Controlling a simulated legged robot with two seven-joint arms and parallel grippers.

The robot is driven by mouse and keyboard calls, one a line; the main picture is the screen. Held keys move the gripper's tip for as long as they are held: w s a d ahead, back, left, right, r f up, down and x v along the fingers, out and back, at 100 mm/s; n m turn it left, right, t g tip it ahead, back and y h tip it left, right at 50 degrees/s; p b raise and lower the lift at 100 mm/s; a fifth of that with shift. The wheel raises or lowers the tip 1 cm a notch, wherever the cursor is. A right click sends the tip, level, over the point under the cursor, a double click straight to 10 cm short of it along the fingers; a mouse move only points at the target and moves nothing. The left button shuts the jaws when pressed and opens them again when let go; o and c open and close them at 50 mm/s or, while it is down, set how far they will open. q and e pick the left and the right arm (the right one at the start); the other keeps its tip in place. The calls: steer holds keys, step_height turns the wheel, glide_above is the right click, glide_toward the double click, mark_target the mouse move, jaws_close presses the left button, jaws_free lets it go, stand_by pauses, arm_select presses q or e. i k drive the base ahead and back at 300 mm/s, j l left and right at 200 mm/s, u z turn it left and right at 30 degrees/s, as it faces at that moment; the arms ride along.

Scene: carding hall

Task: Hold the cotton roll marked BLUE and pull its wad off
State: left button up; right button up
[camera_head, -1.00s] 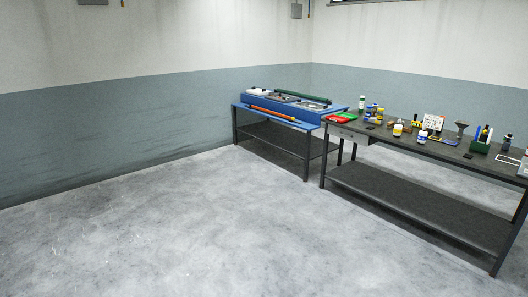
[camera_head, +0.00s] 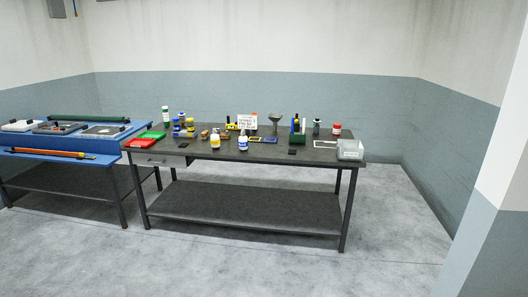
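I cannot make out a cotton roll marked BLUE or its wad; no marking is legible at this distance. Small blue and yellow containers (camera_head: 184,128) stand at the back left of the dark workbench (camera_head: 225,158). A white bottle with a blue label (camera_head: 243,143) stands near its front middle, with a white and yellow bottle (camera_head: 215,142) to its left. Neither of my grippers is in view.
A blue bench (camera_head: 105,137) with a green roller (camera_head: 90,118) and an orange bar (camera_head: 50,154) stands left. The workbench also holds red and green trays (camera_head: 152,135), a funnel (camera_head: 275,120) and a grey bin (camera_head: 350,150). The floor in front is clear.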

mark_target(243, 143)
steer(key=i+u, duration=0.15)
steer(key=i, duration=0.6)
steer(key=i+l+u, duration=0.1)
steer(key=i, duration=0.6)
steer(key=i+l+u, duration=0.15)
steer(key=i, duration=0.6)
steer(key=i+z, duration=0.15)
steer(key=i, duration=0.3)
steer(key=i+j+z, duration=0.1)
steer(key=i, duration=0.4)
steer(key=i+j+z, duration=0.15)
steer(key=i, duration=0.3)
steer(key=i+j+z, duration=0.1)
steer(key=i, duration=0.35)
steer(key=i+j+z, duration=0.15)
steer(key=i+j, duration=0.2)
steer(key=i+z, duration=0.1)
steer(key=i+j, duration=0.05)
